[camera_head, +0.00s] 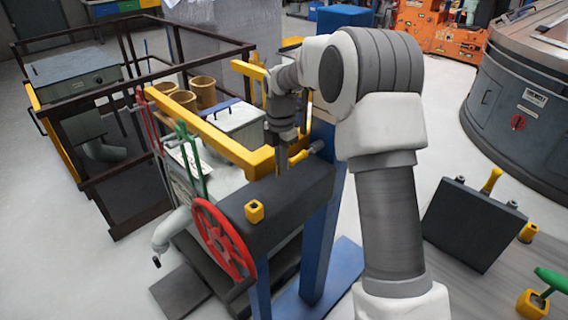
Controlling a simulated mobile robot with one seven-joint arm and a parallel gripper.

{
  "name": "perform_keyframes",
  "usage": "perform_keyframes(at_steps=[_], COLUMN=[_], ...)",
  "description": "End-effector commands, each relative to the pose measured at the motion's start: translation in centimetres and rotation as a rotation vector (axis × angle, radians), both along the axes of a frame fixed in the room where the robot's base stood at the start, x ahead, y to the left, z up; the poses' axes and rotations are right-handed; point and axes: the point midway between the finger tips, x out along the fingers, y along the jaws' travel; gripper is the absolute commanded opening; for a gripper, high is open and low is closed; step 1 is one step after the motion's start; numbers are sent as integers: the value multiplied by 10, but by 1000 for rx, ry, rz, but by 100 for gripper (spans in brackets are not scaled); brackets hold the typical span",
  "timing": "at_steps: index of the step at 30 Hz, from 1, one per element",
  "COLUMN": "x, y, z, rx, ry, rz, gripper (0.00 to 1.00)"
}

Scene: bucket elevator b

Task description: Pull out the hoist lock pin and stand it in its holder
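A yellow-handled piece (308,152), which looks like the lock pin, lies roughly level at the far end of the dark block (292,199). Part of it is hidden behind my gripper, so I cannot tell how far it sits in a hole. A small yellow square socket (254,211), which looks like the holder, stands on the near end of the block's top, with nothing seen standing in it. My gripper (282,168) points down just left of the yellow handle, at the block's far edge. Its fingers are too small and dark to show whether they are open.
A yellow beam (215,132) runs close to my gripper's left. A red handwheel (222,240) and green lever (190,158) stand at the block's left. A blue post (318,245) supports it. A dark panel (474,224) stands at right; grey floor lies between.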

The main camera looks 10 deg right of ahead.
Motion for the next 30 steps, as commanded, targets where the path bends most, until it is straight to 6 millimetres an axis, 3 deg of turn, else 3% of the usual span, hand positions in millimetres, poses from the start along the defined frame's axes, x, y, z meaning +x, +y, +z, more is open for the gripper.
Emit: perform_keyframes(at_steps=[30], x=[-22], y=[29], z=[0], rx=[0], ry=[0], rz=[1], gripper=[0])
